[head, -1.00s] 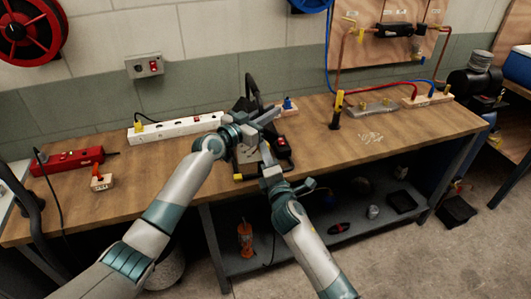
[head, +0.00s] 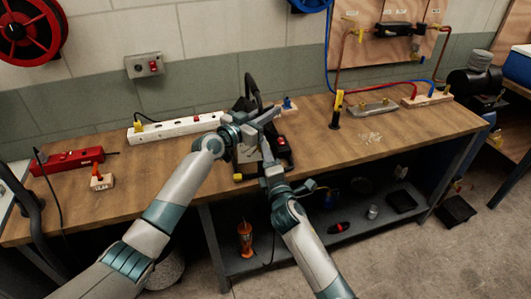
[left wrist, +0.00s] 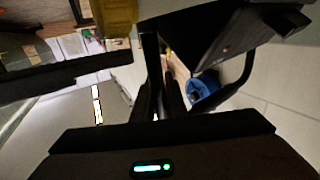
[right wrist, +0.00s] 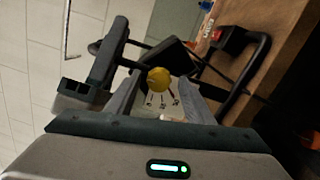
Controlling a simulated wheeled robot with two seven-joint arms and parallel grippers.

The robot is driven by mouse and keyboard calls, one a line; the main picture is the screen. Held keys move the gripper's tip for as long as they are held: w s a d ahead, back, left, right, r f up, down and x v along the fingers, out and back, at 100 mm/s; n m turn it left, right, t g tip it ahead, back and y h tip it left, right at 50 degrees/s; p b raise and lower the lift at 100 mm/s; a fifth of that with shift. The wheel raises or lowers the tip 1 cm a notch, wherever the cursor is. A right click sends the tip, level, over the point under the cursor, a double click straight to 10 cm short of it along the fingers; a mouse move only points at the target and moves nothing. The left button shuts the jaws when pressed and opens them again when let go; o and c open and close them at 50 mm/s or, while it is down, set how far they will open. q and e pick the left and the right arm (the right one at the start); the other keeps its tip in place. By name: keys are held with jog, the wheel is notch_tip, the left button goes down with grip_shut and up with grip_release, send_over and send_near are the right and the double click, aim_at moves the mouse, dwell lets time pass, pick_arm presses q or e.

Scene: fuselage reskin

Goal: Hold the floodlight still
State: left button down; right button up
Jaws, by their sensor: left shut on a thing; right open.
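The black floodlight (head: 282,148) stands on the workbench with a dark tubular frame and a red switch. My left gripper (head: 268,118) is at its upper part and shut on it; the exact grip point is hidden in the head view. In the left wrist view, a dark panel (left wrist: 235,40) lies close beside the nearly closed fingers (left wrist: 160,95). My right gripper (head: 266,152) is open, low at the floodlight's front. In the right wrist view, a yellow knob (right wrist: 158,79) and a marked pale face (right wrist: 160,100) show between its spread fingers.
A white power strip (head: 175,128) lies behind on the workbench (head: 330,165). A red tool (head: 68,162) and a small block with a red top (head: 101,181) are at the left. A black and yellow upright tool (head: 337,110) stands to the right. An orange bottle (head: 245,240) is on the lower shelf.

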jog(key=shift+s, duration=0.15)
jog(key=v, duration=1.1)
jog(key=shift+s, duration=0.35)
jog(key=shift+d+f, duration=0.1)
jog(key=shift+d, duration=0.05)
pick_arm(q)
jog(key=c, duration=1.7)
grip_release()
jog(key=shift+a, duration=0.1)
jog(key=v, duration=1.2)
jog(key=shift+f, duration=0.15)
